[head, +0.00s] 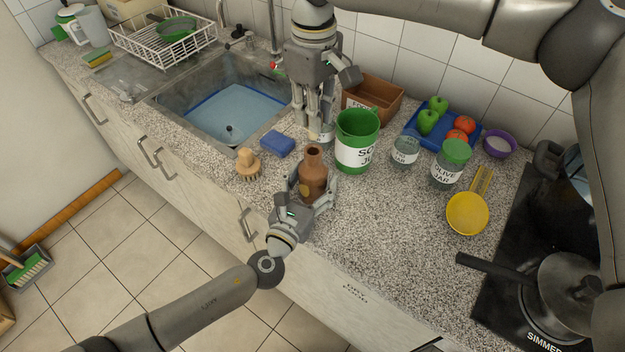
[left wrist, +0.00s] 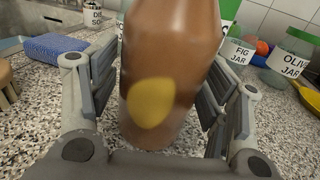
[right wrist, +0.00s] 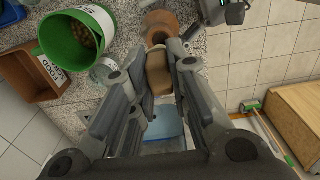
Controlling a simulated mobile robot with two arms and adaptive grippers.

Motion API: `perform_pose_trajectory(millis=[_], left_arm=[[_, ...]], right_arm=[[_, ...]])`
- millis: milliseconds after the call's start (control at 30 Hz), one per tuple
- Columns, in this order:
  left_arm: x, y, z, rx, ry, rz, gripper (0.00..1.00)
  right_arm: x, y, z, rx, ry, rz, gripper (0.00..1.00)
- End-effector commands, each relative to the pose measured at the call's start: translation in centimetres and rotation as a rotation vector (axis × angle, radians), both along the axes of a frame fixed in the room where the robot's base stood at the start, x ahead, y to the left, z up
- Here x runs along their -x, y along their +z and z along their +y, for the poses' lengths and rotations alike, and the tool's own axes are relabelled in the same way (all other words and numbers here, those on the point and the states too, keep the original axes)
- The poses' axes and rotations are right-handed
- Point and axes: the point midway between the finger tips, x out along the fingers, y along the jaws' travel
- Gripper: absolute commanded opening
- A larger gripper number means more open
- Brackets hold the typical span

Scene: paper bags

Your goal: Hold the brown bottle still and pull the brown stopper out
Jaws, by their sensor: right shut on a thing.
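The brown bottle (head: 313,178) stands upright on the counter, its dark mouth uncovered. My left gripper (head: 312,196) is around its lower body; in the left wrist view the fingers lie on both sides of the bottle (left wrist: 165,60), open, with a slim gap at the left pad. A yellow patch marks the bottle. My right gripper (head: 316,128) is above and behind the bottle, pointing down. In the right wrist view it is shut on the brown stopper (right wrist: 158,75), apart from the bottle mouth (right wrist: 160,22). The stopper is hidden in the head view.
A green tub (head: 357,150) stands close right of the bottle, with a small labelled jar behind my right fingers. A blue sponge (head: 278,144) and a brush (head: 248,164) lie left. The sink (head: 228,105) is behind left.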

Motion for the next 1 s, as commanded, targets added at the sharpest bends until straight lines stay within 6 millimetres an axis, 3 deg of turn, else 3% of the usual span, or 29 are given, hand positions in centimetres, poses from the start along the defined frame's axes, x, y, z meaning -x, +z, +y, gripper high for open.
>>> perform_pose_trajectory(millis=[467,1000], left_arm=[[0.6,-0.1,0.3,0.0,0.0,0.001,0.81],[9.7,-0.1,4.1,-0.002,-0.001,0.001,0.81]], right_arm=[[0.0,0.0,0.0,0.0,0.0,0.0,0.0],[0.0,0.0,0.0,0.0,0.0,0.0,0.0]])
